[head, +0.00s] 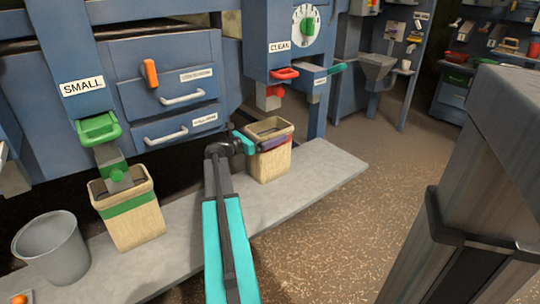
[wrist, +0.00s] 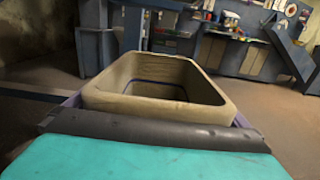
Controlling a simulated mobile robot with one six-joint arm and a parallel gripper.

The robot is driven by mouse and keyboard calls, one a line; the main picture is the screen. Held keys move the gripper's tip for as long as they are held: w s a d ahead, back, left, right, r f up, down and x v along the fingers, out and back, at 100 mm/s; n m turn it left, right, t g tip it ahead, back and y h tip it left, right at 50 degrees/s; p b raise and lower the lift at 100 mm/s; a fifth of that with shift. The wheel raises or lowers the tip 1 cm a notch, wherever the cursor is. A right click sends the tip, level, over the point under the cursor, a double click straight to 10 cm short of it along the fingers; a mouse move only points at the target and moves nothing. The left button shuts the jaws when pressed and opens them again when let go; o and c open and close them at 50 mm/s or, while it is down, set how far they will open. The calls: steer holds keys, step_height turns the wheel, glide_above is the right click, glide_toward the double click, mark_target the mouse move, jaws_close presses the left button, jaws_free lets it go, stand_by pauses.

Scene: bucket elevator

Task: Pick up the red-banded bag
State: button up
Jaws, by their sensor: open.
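The bag (head: 270,163) with a dark red to purple band (head: 273,143) stands upright on the grey ledge below the CLEAN spout. My gripper (head: 246,143) has teal fingers and is open at the left side of this bag, at about band height. A teal finger and a dark bar cross the near side of the bag in the wrist view and hide its lower front. I cannot tell whether the fingers touch it.
A green-banded bag (head: 131,217) stands under the SMALL spout (head: 98,128) at left. A grey bucket (head: 51,248) stands further left. A red handle (head: 285,73) and a red spout piece (head: 270,95) are above the red-banded bag. The ledge (head: 320,167) is clear to its right.

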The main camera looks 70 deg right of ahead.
stand_by(0.4)
steer(key=c, duration=1.8)
steer(key=shift+o, duration=0.2)
steer(key=shift+r, duration=0.2)
steer(key=shift+r, duration=0.1)
